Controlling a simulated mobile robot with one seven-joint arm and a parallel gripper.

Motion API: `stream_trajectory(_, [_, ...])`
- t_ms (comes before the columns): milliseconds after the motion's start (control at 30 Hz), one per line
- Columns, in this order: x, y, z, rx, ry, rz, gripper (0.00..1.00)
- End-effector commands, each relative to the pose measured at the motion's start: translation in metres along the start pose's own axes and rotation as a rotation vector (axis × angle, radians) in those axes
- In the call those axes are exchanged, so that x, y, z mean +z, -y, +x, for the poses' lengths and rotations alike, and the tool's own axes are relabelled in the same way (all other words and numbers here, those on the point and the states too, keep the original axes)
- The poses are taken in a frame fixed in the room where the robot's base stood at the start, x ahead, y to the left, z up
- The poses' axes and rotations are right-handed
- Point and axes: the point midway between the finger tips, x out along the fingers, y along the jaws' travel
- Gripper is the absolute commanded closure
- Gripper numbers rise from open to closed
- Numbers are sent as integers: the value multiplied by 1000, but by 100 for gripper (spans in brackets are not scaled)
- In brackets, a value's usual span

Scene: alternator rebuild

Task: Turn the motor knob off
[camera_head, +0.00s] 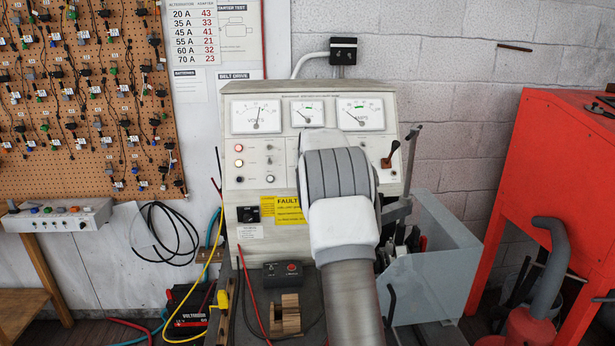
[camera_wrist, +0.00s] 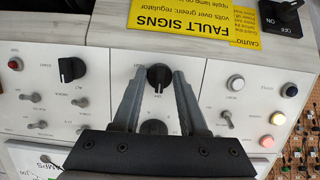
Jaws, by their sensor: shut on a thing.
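In the wrist view, a black rotary knob (camera_wrist: 159,76) on the white panel sits between the two grey fingers of my gripper (camera_wrist: 159,74). The gripper is shut on this knob. Its label is too small to read, so I cannot tell if it is the motor knob. A second dark knob (camera_wrist: 152,127) shows between the fingers, nearer the palm. In the head view, my arm hides the gripper and the knob it holds. A larger black switch (camera_wrist: 283,14) with an OFF mark sits at the upper right; it also shows in the head view (camera_head: 247,214).
The test bench panel (camera_head: 262,105) carries gauges, lamps and toggles. Another black knob (camera_wrist: 71,69) is left of my fingers; toggles and a lit amber lamp (camera_wrist: 278,118) are right. A yellow fault sign (camera_wrist: 190,18) is above.

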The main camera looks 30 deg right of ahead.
Motion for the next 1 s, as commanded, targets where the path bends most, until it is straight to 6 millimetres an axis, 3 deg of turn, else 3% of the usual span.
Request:
stream_trajectory(33, [1, 0, 0, 0, 2, -2, 56])
stream_trajectory(200, [0, 0, 0, 0, 1, -1, 29])
stream_trajectory(500, [0, 0, -1, 0, 0, 0, 29])
stream_trajectory(667, [0, 0, -12, 0, -2, 0, 29])
stream_trajectory(1000, [0, 0, -70, 0, -3, -1, 29])
